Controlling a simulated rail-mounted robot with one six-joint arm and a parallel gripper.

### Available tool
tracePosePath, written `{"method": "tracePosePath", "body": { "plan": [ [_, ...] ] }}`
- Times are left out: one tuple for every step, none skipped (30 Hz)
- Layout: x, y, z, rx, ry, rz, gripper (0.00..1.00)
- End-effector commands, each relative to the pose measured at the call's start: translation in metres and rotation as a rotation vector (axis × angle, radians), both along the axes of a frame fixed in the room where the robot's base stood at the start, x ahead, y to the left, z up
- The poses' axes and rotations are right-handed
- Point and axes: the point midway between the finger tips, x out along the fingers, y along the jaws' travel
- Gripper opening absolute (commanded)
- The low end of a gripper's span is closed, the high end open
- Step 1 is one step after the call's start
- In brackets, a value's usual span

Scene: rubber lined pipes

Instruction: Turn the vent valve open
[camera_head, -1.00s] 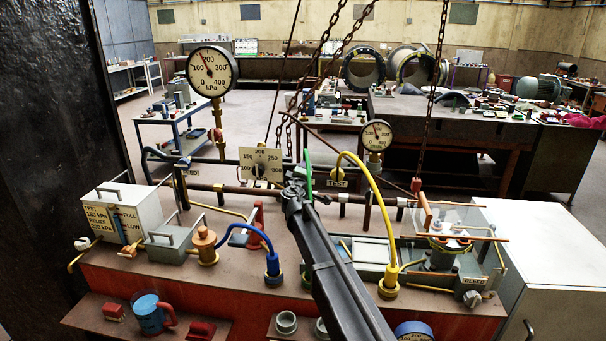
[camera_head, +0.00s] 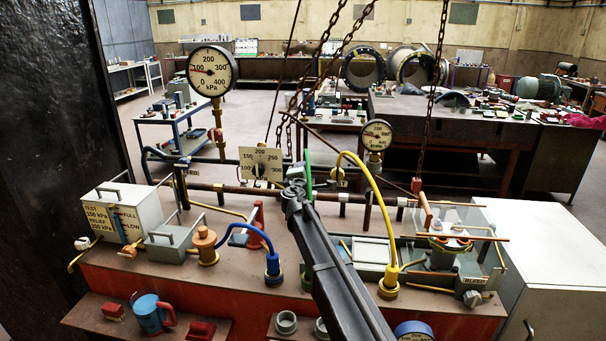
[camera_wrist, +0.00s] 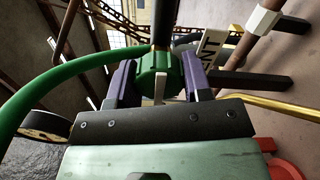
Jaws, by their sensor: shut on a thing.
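The large gauge (camera_head: 212,71) reads near 100 kPa. A smaller gauge (camera_head: 376,135) stands to the right.
A dial plate (camera_head: 261,163) stands just left of the wheel. A yellow hose (camera_head: 377,205) arches close on the right. A blue hose (camera_head: 255,235) and a relief box (camera_head: 122,215) are on the left.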

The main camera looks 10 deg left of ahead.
Motion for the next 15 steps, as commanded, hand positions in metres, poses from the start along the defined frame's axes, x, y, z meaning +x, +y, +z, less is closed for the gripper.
{"method": "tracePosePath", "body": {
  "plan": [
    [-0.0006,0.0002,-0.0002,-0.003,0.0,0.001,0.22],
    [-0.0006,0.0002,-0.0002,-0.004,0.0,0.001,0.22],
    [-0.0006,0.0002,-0.0002,-0.004,0.0,0.001,0.22],
    [-0.0006,0.0002,-0.0002,-0.004,0.0,0.001,0.22],
    [-0.0006,0.0002,-0.0002,-0.004,0.0,0.001,0.22],
    [-0.0006,0.0002,-0.0002,-0.004,0.0,0.001,0.22],
    [-0.0006,0.0002,-0.0002,-0.004,0.0,0.001,0.22],
    [-0.0006,0.0002,-0.0002,-0.004,0.0,0.001,0.22],
    [-0.0007,0.0002,-0.0002,-0.004,0.0,0.001,0.22],
    [-0.0007,0.0002,-0.0002,-0.004,0.0,0.001,0.22],
    [-0.0007,0.0002,-0.0002,-0.004,0.0,0.0,0.48],
    [-0.0007,0.0002,-0.0002,-0.004,0.0,0.0,0.54],
    [-0.0006,0.0002,-0.0002,-0.004,0.0,0.0,0.59],
    [-0.0006,0.0002,-0.0002,-0.004,0.0,0.0,0.64],
    [-0.0005,0.0002,-0.0002,-0.004,0.0,0.0,0.7]
  ]
}}
